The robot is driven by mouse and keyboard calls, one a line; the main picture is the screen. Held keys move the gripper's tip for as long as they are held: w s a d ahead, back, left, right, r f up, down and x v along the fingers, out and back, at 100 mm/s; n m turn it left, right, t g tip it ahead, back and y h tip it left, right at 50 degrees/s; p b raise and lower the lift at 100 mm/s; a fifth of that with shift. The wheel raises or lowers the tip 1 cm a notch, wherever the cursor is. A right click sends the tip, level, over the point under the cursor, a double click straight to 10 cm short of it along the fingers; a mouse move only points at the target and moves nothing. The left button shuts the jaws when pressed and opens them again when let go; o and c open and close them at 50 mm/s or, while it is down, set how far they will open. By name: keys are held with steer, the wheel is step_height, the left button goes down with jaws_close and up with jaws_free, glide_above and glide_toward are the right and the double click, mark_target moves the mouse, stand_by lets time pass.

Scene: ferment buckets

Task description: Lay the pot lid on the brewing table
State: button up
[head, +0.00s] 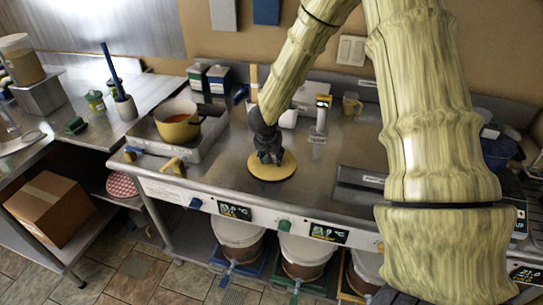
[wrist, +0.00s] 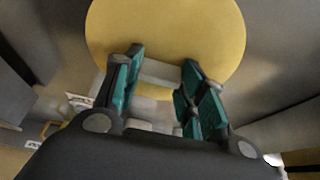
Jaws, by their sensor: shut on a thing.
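The pot lid (head: 284,173) is a flat yellow disc, level over the middle of the brewing table (head: 229,160). I cannot tell whether it rests on the steel top or hangs just above it. My gripper (head: 266,157) points down at the lid from above. In the wrist view the teal-padded fingers (wrist: 160,85) are closed on the pale bar handle of the lid (wrist: 170,30). The yellow pot (head: 178,130) sits uncovered at the left, with orange contents showing.
The pot stands in a steel tray-like unit (head: 203,147). Canisters (head: 218,79), a small display stand (head: 322,113) and a mug (head: 351,104) stand at the back. A dark flat device (head: 360,180) lies right of the lid. Bare steel lies around the lid, toward the front edge.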

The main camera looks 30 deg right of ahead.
steer(key=shift+s+r, duration=0.1)
steer(key=o, duration=1.1)
steer(key=shift+c, duration=0.2)
steer(key=shift+a+r, duration=0.1)
steer(key=shift+r, duration=0.25)
steer(key=v, duration=1.1)
steer(key=shift+s+r, duration=0.1)
steer(key=shift+s, duration=0.05)
